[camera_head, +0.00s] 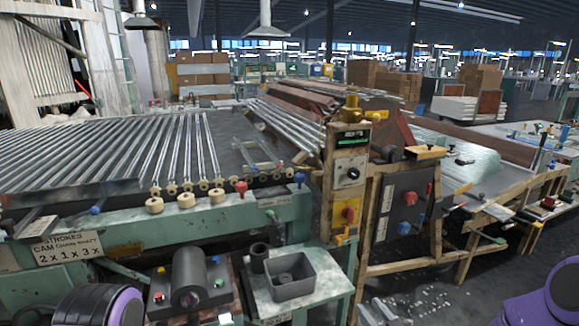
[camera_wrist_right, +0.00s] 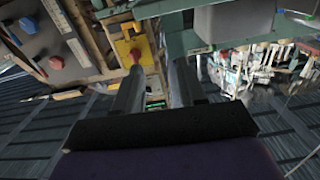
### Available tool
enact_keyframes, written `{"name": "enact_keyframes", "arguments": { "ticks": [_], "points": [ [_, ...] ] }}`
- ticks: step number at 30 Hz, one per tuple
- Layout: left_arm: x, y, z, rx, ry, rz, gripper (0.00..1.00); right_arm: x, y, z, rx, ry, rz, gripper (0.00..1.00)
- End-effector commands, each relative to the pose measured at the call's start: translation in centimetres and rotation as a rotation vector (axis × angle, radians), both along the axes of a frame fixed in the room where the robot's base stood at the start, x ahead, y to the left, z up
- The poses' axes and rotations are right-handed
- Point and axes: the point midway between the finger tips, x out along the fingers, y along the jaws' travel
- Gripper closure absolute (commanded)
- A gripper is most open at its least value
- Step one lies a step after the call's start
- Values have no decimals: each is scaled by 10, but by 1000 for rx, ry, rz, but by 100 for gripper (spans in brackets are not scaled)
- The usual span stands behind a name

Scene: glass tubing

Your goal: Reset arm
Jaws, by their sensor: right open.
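My right gripper (camera_wrist_right: 157,88) shows in the wrist view with its two grey fingers apart and nothing between them. Beyond the fingers is a yellow switch plate (camera_wrist_right: 135,50) with a red knob. It also shows in the head view as a yellow plate (camera_head: 347,213) low on the wood-framed control post (camera_head: 350,165). I cannot tell exactly how far the fingers are from it. In the head view, a purple part of my left arm (camera_head: 95,305) is at the bottom left and a purple part of my right arm (camera_head: 555,297) at the bottom right. My left gripper is out of view.
A green machine bed with glass tubes (camera_head: 110,145) fills the left. A dark cylinder (camera_head: 188,275) and a grey bin (camera_head: 290,277) stand on low stands in front. A grey panel (camera_head: 404,200) with red and blue knobs is right of the post. Floor shows at lower right.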

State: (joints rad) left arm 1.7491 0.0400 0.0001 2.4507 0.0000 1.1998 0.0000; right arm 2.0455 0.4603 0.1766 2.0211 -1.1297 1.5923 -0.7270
Motion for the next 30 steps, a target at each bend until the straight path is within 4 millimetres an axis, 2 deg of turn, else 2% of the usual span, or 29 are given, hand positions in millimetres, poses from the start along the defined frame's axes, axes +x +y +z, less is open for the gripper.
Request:
{"name": "enact_keyframes", "arguments": {
  "ticks": [5,10,14,17,20,23,24,27,30],
  "points": [
    [1,0,0,0,-2,0,62,-5,-11,-15,106,117,-65,60],
    [1,0,1,0,-2,0,62,-23,-21,-45,201,287,-162,60],
    [1,0,4,0,-2,0,62,-52,-28,-78,265,460,-261,60],
    [1,0,7,0,-2,0,62,-84,-34,-105,300,603,-354,60],
    [1,0,12,0,-2,0,62,-129,-44,-133,317,761,-474,60],
    [1,0,19,0,-1,0,62,-192,-60,-158,304,934,-629,60],
    [1,0,22,0,-1,0,62,-221,-68,-165,287,1000,-700,60],
    [0,0,29,0,-1,0,62,-286,-88,-171,204,1126,-841,60],
    [0,0,34,0,-1,0,62,-326,-100,-170,107,1190,-892,60]
  ]
}}
